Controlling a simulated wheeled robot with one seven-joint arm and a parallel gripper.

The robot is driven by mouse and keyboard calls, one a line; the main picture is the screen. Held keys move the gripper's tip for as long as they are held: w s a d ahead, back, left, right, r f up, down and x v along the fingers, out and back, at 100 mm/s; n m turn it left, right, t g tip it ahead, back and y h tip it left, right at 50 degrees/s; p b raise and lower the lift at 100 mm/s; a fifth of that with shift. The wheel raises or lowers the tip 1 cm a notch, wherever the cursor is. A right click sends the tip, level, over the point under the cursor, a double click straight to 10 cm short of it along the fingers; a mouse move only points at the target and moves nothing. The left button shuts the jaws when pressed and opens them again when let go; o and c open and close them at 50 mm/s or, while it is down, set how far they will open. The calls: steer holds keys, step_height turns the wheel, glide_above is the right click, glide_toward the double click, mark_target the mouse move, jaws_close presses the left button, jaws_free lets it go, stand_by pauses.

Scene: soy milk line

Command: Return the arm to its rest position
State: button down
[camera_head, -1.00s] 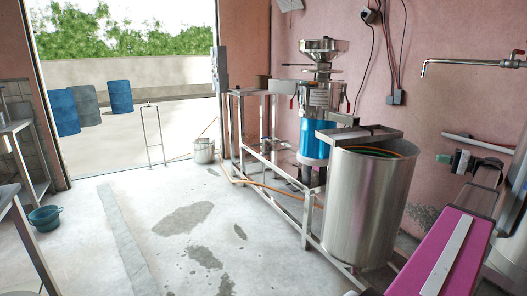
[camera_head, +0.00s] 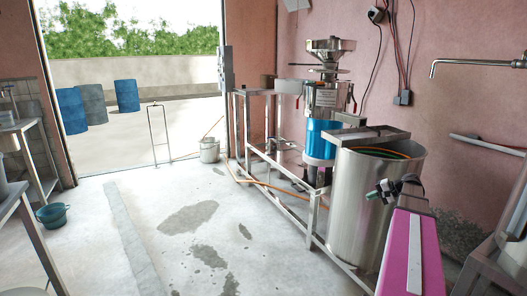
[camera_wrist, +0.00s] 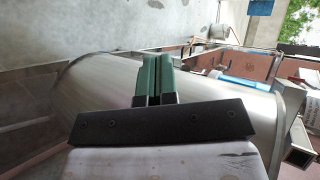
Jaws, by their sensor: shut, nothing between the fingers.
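My gripper (camera_head: 374,195) shows in the head view at the lower right, in front of the large steel drum in the picture. Its green fingers (camera_wrist: 155,72) lie side by side in the wrist view, shut with nothing between them. My pink arm link with a white strip (camera_head: 411,255) runs down from the gripper to the bottom edge of the head view. The steel drum wall (camera_wrist: 105,85) fills much of the wrist view behind the fingers. I cannot tell the exact gap between gripper and drum.
The tall steel drum (camera_head: 355,225) stands beside a metal frame (camera_head: 285,190) carrying a grinder with a blue section (camera_head: 322,138). A wall tap (camera_head: 470,63) juts out at the right. A metal stand (camera_head: 490,268) is at lower right. The wet floor (camera_head: 150,230) is open at left.

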steer(key=s+a+f+n+g+h, duration=0.1)
steer(key=s+a+f+n+h, duration=0.1)
steer(key=s+a+f, duration=0.3)
steer(key=s+a+f+n+g+h, duration=0.2)
steer(key=s+a+f+h, duration=0.2)
steer(key=a, duration=1)
steer(key=s+a+f+n+g+h, duration=0.2)
steer(key=s+a+f+n+h, duration=0.1)
steer(key=s+a+f, duration=0.4)
steer(key=s+a+h, duration=0.1)
steer(key=s+a, duration=0.1)
steer(key=s, duration=0.1)
steer(key=shift+a+f, duration=0.2)
steer(key=shift+a, duration=0.15)
